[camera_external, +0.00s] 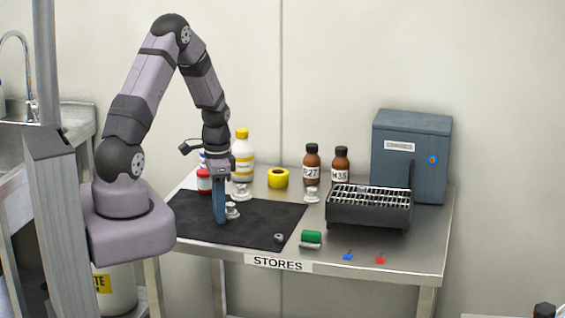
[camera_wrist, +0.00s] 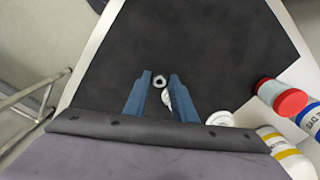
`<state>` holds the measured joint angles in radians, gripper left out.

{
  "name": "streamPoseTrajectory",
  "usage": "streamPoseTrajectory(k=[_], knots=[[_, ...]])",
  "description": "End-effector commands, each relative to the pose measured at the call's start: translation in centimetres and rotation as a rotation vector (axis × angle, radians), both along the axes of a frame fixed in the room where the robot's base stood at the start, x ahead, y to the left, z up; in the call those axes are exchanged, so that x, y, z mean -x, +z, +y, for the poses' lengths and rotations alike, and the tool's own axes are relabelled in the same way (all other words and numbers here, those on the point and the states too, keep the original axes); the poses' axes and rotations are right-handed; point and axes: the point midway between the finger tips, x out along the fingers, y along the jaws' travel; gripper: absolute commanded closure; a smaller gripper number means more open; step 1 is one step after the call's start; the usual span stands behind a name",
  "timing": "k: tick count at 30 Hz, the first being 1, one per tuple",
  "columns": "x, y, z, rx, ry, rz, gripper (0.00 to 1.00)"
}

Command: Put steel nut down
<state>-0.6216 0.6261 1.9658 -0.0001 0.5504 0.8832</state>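The steel nut (camera_wrist: 160,80) shows as a small bright ring in the wrist view, between the fingertips of my gripper (camera_wrist: 160,77). The blue fingers stand about the nut's width apart and appear shut on it; any thin gap is too small to make out. In the external view my gripper (camera_external: 220,221) points straight down, its tips low at the black mat (camera_external: 265,212). The fingers hide the held nut there. A small dark grey nut-like piece (camera_external: 278,238) lies on the mat near its front right corner.
A pale flanged fitting (camera_external: 233,211) stands close beside my fingers. The mat's front left is clear.

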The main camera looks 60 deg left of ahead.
Motion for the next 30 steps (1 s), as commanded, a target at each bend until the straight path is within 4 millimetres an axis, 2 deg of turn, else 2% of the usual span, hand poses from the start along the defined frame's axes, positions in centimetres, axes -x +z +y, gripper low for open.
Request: streamPoseTrajectory(k=[5, 19, 24, 30], knots=[[-0.1, 1.9, 0.1, -0.003, 0.0, -0.005, 0.76], [-0.1, 9.7, 0.1, -0.003, 0.0, -0.004, 0.76], [-0.1, 11.1, 0.0, -0.001, 0.0, -0.002, 0.76], [0.0, 11.6, 0.0, -0.001, 0.0, -0.001, 0.76]])
